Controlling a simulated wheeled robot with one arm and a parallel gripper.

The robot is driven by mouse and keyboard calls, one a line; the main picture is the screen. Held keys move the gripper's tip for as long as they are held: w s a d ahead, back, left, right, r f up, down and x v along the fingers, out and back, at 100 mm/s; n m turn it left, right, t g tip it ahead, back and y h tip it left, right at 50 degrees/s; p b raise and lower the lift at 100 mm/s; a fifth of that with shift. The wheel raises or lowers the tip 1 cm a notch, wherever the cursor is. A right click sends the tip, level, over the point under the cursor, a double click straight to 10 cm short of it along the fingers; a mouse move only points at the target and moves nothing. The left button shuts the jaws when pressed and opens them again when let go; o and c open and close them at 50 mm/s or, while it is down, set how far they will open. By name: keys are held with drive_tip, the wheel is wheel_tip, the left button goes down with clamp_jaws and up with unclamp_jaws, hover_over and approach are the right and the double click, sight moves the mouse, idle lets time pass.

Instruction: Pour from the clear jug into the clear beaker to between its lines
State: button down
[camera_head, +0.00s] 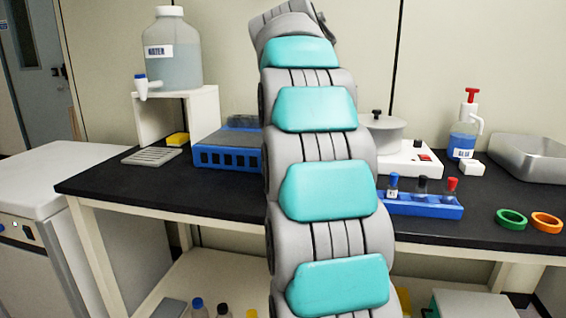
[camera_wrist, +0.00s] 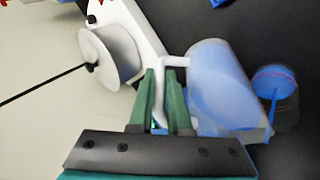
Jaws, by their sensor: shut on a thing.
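In the wrist view my gripper (camera_wrist: 162,78) is shut on the white handle (camera_wrist: 186,100) of the clear jug. The jug (camera_wrist: 222,78) is tilted and looks pale blue inside, with its rim toward the lower right of the picture. The clear beaker (camera_wrist: 289,112) is beside the rim at the right, with blue liquid (camera_wrist: 275,79) and a faint reddish line. A thin blue streak (camera_wrist: 274,108) runs between the jug's rim and the blue liquid. The level against the lines is too blurred to tell. In the head view my arm hides gripper, jug and beaker.
A white heater with a pot (camera_wrist: 110,55) is close by in the wrist view; the pot also shows in the head view (camera_head: 384,134). A blue rack (camera_head: 425,207), green ring (camera_head: 511,219), orange ring (camera_head: 547,222) and steel tray (camera_head: 530,158) are at right on the black bench.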

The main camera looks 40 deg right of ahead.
drive_tip(key=shift+w+a+r+h, duration=0.1)
drive_tip(key=shift+a+r+h, duration=0.15)
drive_tip(key=shift+r, duration=0.15)
drive_tip(key=shift+w+a+r+h, duration=0.15)
drive_tip(key=shift+r+h, duration=0.1)
drive_tip(key=shift+r, duration=0.15)
idle(1.9)
drive_tip(key=shift+a+h+b, duration=0.2)
drive_tip(key=shift+h+b, duration=0.15)
drive_tip(key=shift+h, duration=0.05)
idle(1.5)
